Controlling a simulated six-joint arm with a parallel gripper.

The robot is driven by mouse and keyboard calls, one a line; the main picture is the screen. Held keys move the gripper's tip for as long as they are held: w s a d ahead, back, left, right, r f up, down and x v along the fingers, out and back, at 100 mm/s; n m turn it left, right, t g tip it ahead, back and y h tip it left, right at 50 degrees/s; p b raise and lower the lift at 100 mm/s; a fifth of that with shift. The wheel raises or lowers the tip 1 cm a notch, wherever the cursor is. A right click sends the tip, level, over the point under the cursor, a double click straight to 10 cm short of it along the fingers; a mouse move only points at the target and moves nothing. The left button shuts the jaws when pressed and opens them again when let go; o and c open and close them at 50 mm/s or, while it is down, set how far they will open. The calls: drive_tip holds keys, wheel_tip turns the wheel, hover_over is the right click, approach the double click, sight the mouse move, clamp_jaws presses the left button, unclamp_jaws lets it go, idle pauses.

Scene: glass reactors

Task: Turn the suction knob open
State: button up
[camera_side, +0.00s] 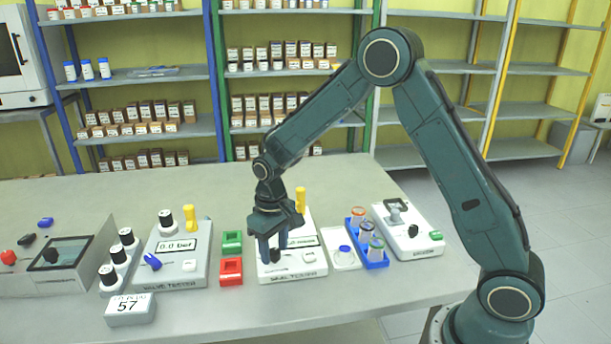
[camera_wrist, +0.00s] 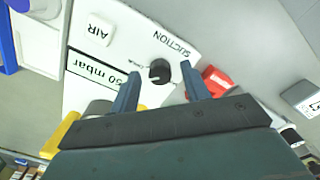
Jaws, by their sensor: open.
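The suction knob (camera_wrist: 159,71) is a small black round knob on a white panel, beside the printed word SUCTION. My gripper (camera_wrist: 161,69) is open, with one blue-grey finger to either side of the knob in the wrist view. I cannot tell whether the fingers touch it or how high they are above the panel. In the side view my gripper (camera_side: 274,253) points down over the front of the white device (camera_side: 308,265), and its fingers mostly hide the knob. The device's mbar display (camera_wrist: 97,73) is partly covered by a finger.
An AIR button (camera_wrist: 98,31) and a yellow part (camera_wrist: 62,134) are on the same device. A red holder (camera_side: 231,271) and a green holder (camera_side: 232,242) stand close on its left. A white tray (camera_side: 342,262) and a blue vial rack (camera_side: 377,264) stand on its right.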

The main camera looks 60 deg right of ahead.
sight(278, 252)
drive_tip(key=shift+r, duration=0.1)
wheel_tip(278, 252, up, 14)
drive_tip(key=shift+f, duration=0.2)
idle(0.6)
drive_tip(key=shift+s+r, duration=0.1)
drive_tip(key=s+r+t, duration=0.3)
drive_tip(key=s+r, duration=0.5)
drive_tip(key=s, duration=0.4)
drive_tip(key=s+t, duration=0.2)
drive_tip(key=s, duration=1.2)
drive_tip(key=shift+s+d+f+t, duration=0.2)
drive_tip(key=shift+s+d+t, duration=0.15)
drive_tip(key=shift+d, duration=0.1)
